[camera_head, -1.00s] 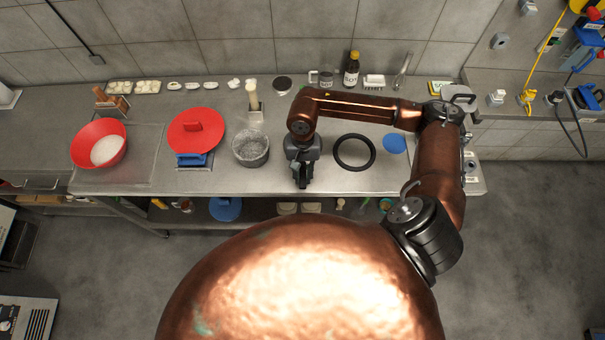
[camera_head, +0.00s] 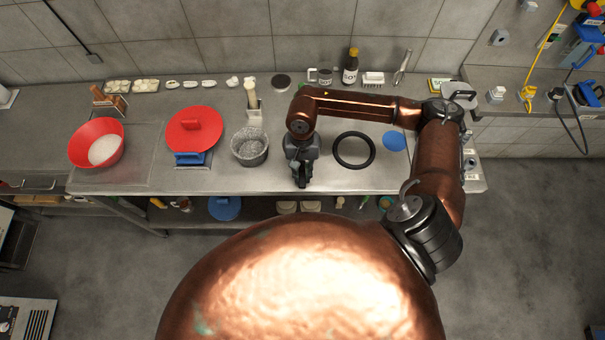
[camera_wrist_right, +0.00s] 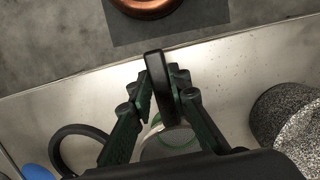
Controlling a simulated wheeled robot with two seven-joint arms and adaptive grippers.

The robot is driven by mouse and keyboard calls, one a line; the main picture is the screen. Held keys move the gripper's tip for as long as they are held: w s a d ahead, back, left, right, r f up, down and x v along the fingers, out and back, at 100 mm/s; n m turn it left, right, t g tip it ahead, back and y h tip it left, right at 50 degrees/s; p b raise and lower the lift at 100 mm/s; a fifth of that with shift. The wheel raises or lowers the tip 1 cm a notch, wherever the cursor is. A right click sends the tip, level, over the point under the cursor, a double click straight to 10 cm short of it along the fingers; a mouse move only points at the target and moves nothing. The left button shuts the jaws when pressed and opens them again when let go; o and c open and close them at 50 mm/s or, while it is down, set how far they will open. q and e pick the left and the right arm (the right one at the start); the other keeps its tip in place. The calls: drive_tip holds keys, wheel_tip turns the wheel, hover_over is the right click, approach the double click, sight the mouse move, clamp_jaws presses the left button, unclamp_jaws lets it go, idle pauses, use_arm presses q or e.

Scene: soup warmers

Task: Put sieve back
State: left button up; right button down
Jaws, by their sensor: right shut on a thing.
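My right gripper (camera_head: 301,182) is low over the front part of the steel counter, to the left of the black ring. In the right wrist view the right gripper (camera_wrist_right: 162,88) is shut on a black handle (camera_wrist_right: 155,75). A round piece with a pale green rim and grey middle, seemingly the sieve (camera_wrist_right: 170,137), shows between and below the fingers, partly hidden by them. I cannot tell whether it touches the counter. In the head view the sieve is hidden by the gripper. My left gripper is not in view.
A speckled grey pot (camera_head: 250,147) stands close left of the gripper. A black ring (camera_head: 336,151) and a blue disc (camera_head: 395,141) lie to the right. A red lid (camera_head: 194,122) and red bowl (camera_head: 82,145) are further left. Bottles and small items line the back.

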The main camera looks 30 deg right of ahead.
drive_tip(key=shift+f, duration=0.1)
drive_tip(key=c, duration=1.7)
unclamp_jaws()
drive_tip(key=shift+c, duration=0.2)
wheel_tip(320, 180, up, 12)
drive_tip(key=w+d, duration=0.1)
drive_tip(key=w, duration=0.1)
drive_tip(key=shift+s+d+f, duration=0.1)
